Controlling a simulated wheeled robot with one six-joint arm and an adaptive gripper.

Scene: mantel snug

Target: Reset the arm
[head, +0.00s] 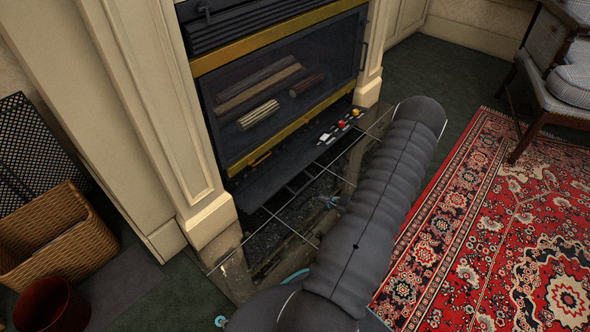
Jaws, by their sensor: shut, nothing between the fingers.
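My arm, in a dark grey ribbed sleeve, runs from the bottom middle up to the right in the head view. It passes in front of the hearth and the edge of the rug. I cannot make out my gripper; the arm may hide it. A small grey-blue piece (331,202) shows just left of the sleeve, over the hearth. I cannot tell what it is.
A fireplace (275,85) with logs behind glass stands ahead, its hearth (235,268) beneath the arm. A wicker basket (65,240) and a dark red bin (50,305) are at left. A patterned rug (480,235) and a chair (540,80) are at right.

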